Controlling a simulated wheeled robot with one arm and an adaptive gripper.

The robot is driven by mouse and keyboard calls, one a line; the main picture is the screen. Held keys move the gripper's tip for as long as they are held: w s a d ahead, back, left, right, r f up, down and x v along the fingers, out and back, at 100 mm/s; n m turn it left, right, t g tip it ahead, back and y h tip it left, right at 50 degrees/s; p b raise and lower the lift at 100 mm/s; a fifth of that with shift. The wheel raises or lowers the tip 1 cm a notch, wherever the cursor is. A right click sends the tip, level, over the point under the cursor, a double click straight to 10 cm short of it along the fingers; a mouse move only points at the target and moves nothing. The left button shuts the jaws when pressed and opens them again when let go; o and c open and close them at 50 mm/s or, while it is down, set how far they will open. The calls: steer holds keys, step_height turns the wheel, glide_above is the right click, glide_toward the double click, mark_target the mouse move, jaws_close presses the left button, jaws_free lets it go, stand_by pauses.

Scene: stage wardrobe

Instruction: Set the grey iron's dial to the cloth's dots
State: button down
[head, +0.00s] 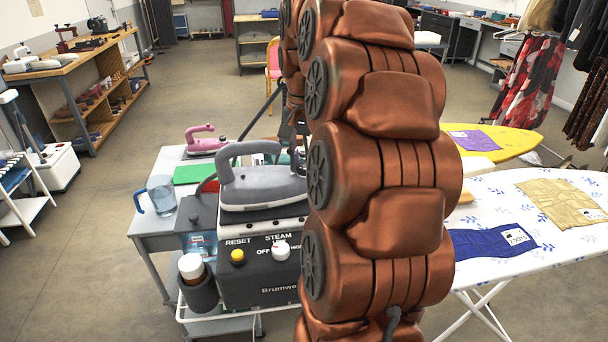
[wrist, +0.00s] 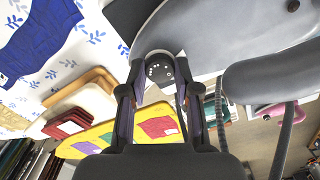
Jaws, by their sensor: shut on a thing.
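The grey iron (head: 262,188) rests on top of a dark steam station, left of my arm in the head view. In the wrist view its grey body (wrist: 215,38) fills the upper right. My gripper (wrist: 160,90) is shut on the iron's dark round dial (wrist: 158,68), one finger on each side. Pale dots show on the dial's face; its setting is too small to read. A blue cloth (head: 490,241) and a tan cloth (head: 565,201) lie on the white ironing board (head: 500,195). Both carry white labels; their dots are not readable. My arm hides the gripper in the head view.
The steam station (head: 265,270) has a yellow button and a white knob. A yellow board (head: 520,140) with a purple cloth (head: 475,140) is at the right.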

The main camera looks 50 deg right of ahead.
steer(key=m+b, duration=0.1)
steer(key=m, duration=0.1)
steer(key=m+b, duration=0.1)
steer(key=shift+f+m+b, duration=0.2)
steer(key=shift+m+b, duration=0.15)
steer(key=shift+m, duration=0.05)
steer(key=m+b, duration=0.1)
steer(key=m, duration=0.1)
steer(key=shift+m, duration=0.4)
steer(key=m+b, duration=0.1)
steer(key=m, duration=0.2)
steer(key=shift+r+m, duration=0.15)
steer(key=shift+m, duration=0.15)
steer(key=m, duration=0.3)
steer(key=shift+r+m, duration=0.1)
steer(key=shift+m, duration=0.2)
steer(key=m+p, duration=0.1)
steer(key=m, duration=0.2)
steer(key=shift+m, duration=0.3)
steer(key=m+p, duration=0.2)
steer(key=m, duration=0.1)
steer(key=shift+r+m, duration=0.15)
steer(key=shift+m, duration=0.15)
steer(key=m+p, duration=0.3)
steer(key=shift+m, duration=0.3)
steer(key=shift+m+p, duration=1.55)
steer(key=shift+m, duration=0.25)
steer(key=shift+f, duration=0.2)
